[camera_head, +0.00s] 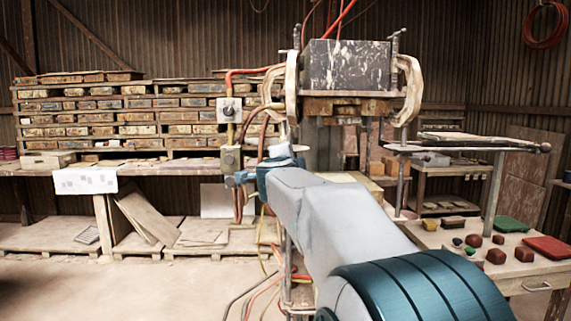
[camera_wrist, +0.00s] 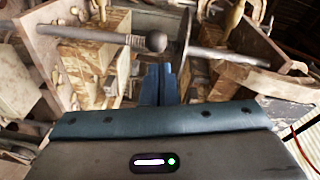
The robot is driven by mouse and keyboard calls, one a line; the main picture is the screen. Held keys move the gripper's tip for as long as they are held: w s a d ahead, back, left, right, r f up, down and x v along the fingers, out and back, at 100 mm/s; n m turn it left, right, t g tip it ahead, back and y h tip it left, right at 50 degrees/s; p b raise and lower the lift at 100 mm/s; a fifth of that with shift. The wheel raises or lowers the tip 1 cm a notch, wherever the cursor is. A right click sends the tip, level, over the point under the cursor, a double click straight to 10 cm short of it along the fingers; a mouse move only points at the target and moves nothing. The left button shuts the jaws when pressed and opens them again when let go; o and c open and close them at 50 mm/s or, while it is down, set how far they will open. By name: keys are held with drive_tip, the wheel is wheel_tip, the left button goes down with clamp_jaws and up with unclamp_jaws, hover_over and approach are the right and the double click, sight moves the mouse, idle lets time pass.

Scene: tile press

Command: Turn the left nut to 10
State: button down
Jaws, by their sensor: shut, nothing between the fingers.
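The tile press (camera_head: 345,65) stands behind my arm, with a dark, speckled block at its top. Upright metal rods with small fittings stand at its left (camera_head: 297,37) and right (camera_head: 397,42) sides. I cannot clearly make out the left nut or any number scale.
A grey switch box (camera_head: 229,110) with orange cables stands just left of the press. Stacked tile shelves (camera_head: 100,118) line the back left. A side table (camera_head: 520,268) at the right holds red blocks and green pads. The floor at the front left is clear.

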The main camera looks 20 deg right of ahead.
drive_tip(key=d+p+v, duration=0.1)
drive_tip(key=v, duration=1)
drive_tip(key=shift+s+r+p, duration=0.3)
drive_tip(key=shift+p, duration=0.1)
